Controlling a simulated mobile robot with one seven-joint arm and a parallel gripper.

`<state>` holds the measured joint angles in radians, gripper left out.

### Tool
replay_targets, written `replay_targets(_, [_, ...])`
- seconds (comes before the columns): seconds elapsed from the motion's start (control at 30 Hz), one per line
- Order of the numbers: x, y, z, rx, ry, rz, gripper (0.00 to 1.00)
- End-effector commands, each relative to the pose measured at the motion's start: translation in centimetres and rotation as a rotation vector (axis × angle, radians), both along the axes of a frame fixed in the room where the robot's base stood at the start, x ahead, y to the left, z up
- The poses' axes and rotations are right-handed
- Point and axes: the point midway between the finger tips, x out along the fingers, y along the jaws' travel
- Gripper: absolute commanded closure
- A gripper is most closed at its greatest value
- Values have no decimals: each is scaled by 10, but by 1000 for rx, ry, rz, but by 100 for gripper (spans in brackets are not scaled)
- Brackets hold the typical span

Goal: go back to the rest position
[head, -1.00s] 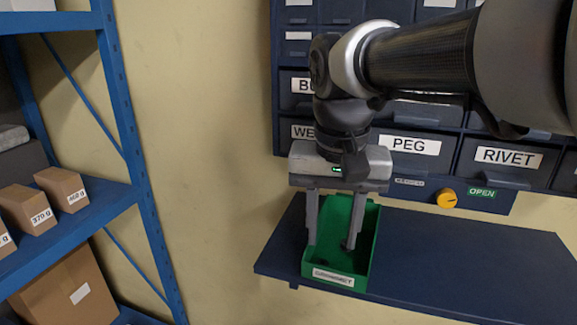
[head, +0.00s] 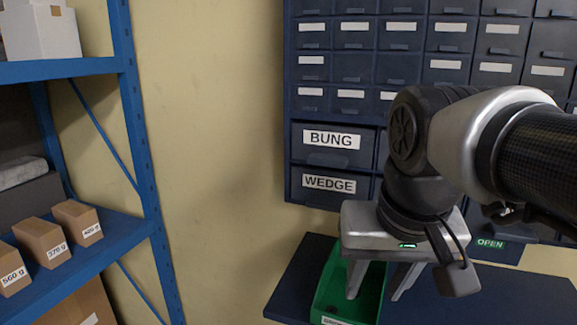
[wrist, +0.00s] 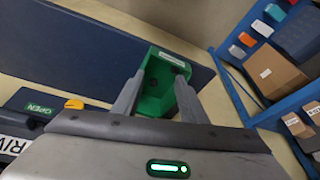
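My gripper (head: 378,290) hangs over the green bin at the front of the dark blue shelf board. Its two fingers are apart, with nothing seen between them; in the wrist view the gripper (wrist: 155,95) also shows a clear gap. The green bin (head: 335,283) stands on the board, partly behind the fingers and cut off by the bottom edge of the head view. In the wrist view the bin (wrist: 158,78) shows beyond the fingertips, with small dark spots inside that I cannot identify.
A drawer cabinet (head: 376,60) with BUNG and WEDGE drawers stands behind my arm. The board (head: 300,275) extends right, with a green OPEN label (head: 489,243) above it. A blue rack (head: 140,130) with labelled cartons (head: 77,222) is at left. Bare wall lies between.

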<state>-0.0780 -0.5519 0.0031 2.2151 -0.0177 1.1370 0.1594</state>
Motion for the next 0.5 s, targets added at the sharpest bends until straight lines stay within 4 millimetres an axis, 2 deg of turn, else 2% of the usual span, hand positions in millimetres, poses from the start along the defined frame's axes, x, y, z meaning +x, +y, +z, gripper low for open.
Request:
replay_targets(0.27, [-29, -20, -54, -41, -154, 61, 61])
replay_targets(0.3, [-28, -19, -37, -42, -158, 66, 61])
replay_targets(0.33, [-27, -19, -28, -41, -155, 67, 61])
replay_targets(0.5, [-27, -19, 5, -40, -152, 66, 61])
